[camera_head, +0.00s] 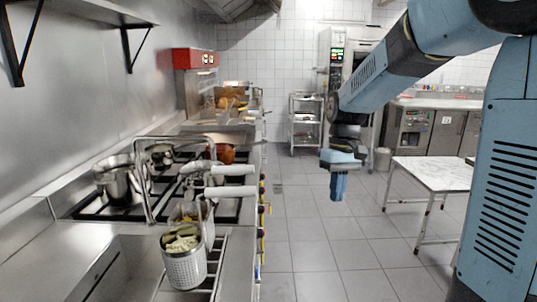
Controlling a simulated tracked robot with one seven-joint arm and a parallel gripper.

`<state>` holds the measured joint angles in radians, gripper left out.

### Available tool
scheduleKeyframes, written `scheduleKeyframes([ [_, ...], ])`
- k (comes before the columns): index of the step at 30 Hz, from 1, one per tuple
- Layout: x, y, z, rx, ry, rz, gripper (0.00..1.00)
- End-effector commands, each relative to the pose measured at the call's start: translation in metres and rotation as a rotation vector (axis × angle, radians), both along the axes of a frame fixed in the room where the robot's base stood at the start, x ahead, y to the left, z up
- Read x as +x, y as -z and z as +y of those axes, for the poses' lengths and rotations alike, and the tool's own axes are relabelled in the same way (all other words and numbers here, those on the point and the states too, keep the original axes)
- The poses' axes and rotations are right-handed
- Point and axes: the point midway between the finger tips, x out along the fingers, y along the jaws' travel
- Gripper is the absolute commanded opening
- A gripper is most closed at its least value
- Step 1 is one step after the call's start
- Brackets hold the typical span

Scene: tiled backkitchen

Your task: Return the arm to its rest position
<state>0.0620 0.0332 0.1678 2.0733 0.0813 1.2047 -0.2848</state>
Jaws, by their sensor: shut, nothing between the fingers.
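My blue arm comes in from the upper right and bends down toward the middle of the view. My gripper (338,188) hangs at its end, pointing down over the open tiled floor. Its fingers are shut and hold nothing. It is clear of the cooking counter to its left and the marble-topped table to its right.
A steel counter with a stove (228,210) runs along the left. Pots (117,185) and a perforated basket (184,268) with pale food stand on it. A marble-topped table (437,175) is at right. A shelf trolley (305,125) stands behind. The floor (300,235) between is free.

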Motion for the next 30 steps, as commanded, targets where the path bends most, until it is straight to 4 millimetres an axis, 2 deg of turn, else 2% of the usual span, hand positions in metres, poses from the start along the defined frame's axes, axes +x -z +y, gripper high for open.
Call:
scheduleKeyframes([
  [6, -0.033, -0.027, -0.011, -0.029, 0.062, -0.118, 0.00],
  [15, -0.080, -0.052, -0.027, -0.048, 0.152, -0.272, 0.00],
  [30, -0.157, -0.071, -0.050, -0.033, 0.301, -0.527, 0.00],
])
